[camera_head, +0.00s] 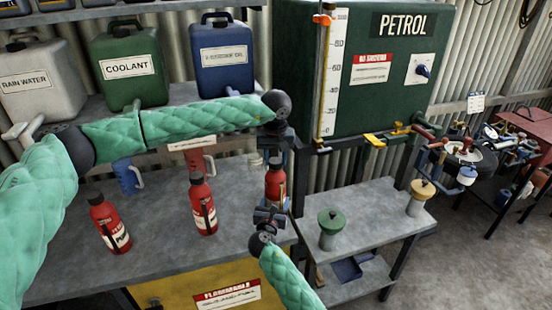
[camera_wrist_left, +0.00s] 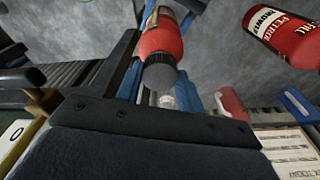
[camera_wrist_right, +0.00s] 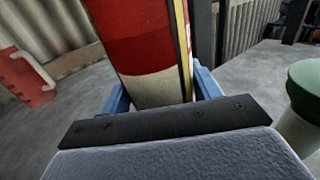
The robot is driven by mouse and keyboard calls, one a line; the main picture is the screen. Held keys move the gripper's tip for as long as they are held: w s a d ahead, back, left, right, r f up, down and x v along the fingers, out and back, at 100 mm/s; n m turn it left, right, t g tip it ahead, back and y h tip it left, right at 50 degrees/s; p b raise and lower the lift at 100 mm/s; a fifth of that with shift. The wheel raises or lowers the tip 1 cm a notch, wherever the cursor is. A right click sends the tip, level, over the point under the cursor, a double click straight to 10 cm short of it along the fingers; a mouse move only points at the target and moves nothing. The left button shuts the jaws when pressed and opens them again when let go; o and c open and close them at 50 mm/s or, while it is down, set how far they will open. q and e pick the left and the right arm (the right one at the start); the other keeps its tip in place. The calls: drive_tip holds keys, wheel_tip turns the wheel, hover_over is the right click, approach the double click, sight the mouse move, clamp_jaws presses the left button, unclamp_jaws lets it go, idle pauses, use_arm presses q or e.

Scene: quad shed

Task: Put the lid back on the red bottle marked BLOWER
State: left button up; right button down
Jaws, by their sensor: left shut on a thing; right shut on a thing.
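A red bottle (camera_head: 273,183) with a pale lower band stands at the right end of the grey bench; its marking is not readable. My right gripper (camera_head: 270,214) is shut around its lower body; the bottle also fills the middle of the right wrist view (camera_wrist_right: 140,35). My left gripper (camera_head: 275,150) is directly above this bottle, shut on a dark grey lid (camera_wrist_left: 160,75). In the left wrist view the lid lines up with the bottle's red shoulder (camera_wrist_left: 163,40). I cannot tell whether lid and neck touch.
Two other red bottles, one at the left (camera_head: 108,226) and one in the middle (camera_head: 203,207), stand on the bench (camera_head: 160,245). A green-topped container (camera_head: 329,226) and a yellow-topped one (camera_head: 420,198) stand on the lower table at right. Large canisters line the back shelf.

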use_arm(q)
drive_tip(key=m, duration=0.5)
drive_tip(key=shift+w+a+m+h, duration=0.15)
drive_tip(key=shift+a+m+h, duration=0.05)
drive_tip(key=shift+m+h, duration=0.1)
drive_tip(key=m, duration=0.5)
drive_tip(key=shift+w+g+h, duration=0.1)
drive_tip(key=shift+g+h, duration=0.2)
drive_tip(key=o, duration=0.9)
drive_tip(key=shift+r, duration=2.3)
drive_tip(key=shift+c, duration=0.2)
